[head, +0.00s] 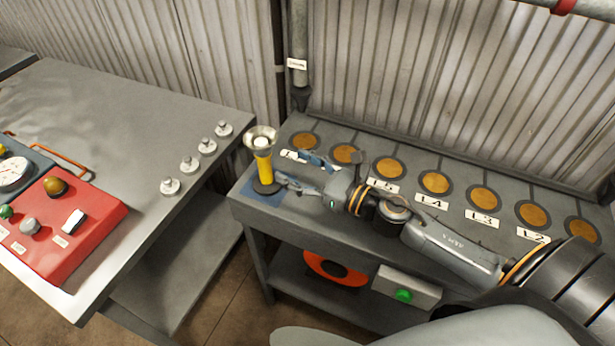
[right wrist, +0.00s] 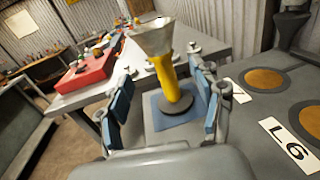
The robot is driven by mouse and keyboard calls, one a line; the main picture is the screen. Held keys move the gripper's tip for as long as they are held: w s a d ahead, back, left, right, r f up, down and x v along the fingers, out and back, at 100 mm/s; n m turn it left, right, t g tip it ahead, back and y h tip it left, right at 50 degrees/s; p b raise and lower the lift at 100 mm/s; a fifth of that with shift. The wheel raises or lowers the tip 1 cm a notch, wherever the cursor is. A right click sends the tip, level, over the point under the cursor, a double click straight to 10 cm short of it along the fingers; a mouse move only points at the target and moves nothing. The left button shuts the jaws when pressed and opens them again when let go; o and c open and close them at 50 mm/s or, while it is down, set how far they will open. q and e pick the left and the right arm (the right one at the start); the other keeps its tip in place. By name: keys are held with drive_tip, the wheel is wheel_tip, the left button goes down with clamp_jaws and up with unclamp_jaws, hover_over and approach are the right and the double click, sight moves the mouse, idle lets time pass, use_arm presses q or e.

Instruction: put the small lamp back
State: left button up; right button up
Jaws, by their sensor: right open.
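The small lamp (head: 263,166) has a yellow stem, a flared metal head and a dark round base. It stands upright on a blue square (head: 252,193) at the left end of the grey bench. My right gripper (head: 300,171) is open and empty, just to the right of the lamp and pointing at it. In the right wrist view the lamp (right wrist: 164,75) shows beyond and between the open fingers (right wrist: 163,108), apparently not touched by them. My left gripper is not in view.
A row of brown round spots (head: 435,182) with labels such as L5 and L4 runs along the bench (head: 340,215). A grey table (head: 120,120) with a red control box (head: 70,215) and several metal knobs stands to the left, across a gap. A corrugated wall is behind.

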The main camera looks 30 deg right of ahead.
drive_tip(key=v, duration=0.3)
drive_tip(key=shift+b, duration=0.35)
